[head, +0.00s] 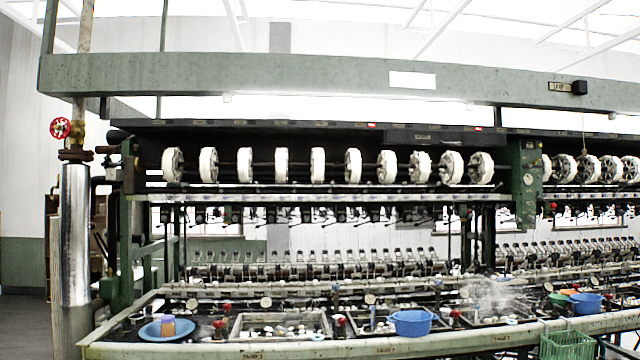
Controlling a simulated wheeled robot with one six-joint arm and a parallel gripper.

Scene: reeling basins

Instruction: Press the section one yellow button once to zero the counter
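The reeling machine (320,75) fills the view, with a long green beam across its top. I cannot make out a yellow button for certain at this distance. A small tan plate with markings (559,87) and a dark box (579,88) sit on the beam at upper right. A green upright housing (527,185) with small fittings stands between two machine sections. No counter reading is legible. My gripper is not in view.
A row of white reels (245,165) runs across the machine. Basins with a front ledge (230,353) lie below, with a light-blue dish (151,331), a blue bowl (411,323) and a green crate (566,345). A silver pipe (75,235) with a red valve wheel (60,128) stands left.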

